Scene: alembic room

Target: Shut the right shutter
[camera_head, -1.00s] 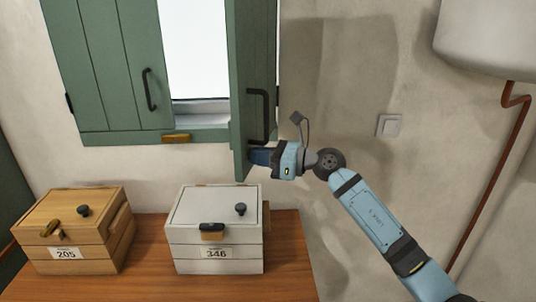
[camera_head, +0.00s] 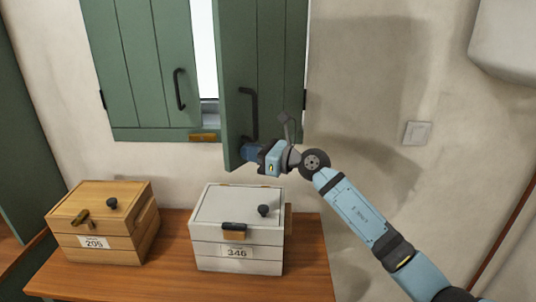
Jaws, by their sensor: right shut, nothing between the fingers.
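The right shutter (camera_head: 267,65) is a green plank panel with a dark handle (camera_head: 249,112). It stands partly open, with its free edge swung out toward me. A narrow bright strip of window shows between it and the left shutter (camera_head: 142,60), which lies flat in the frame. My right gripper (camera_head: 250,154) is shut and empty, close against the lower part of the right shutter below its handle. Whether its fingertips touch the panel is hard to tell. My left gripper is not in view.
A wooden box (camera_head: 102,255) labelled 205 and a white box (camera_head: 237,222) labelled 346 stand on the wooden table (camera_head: 180,280) below the window. A brass piece (camera_head: 202,137) sits on the sill. A wall switch (camera_head: 417,133) is at the right.

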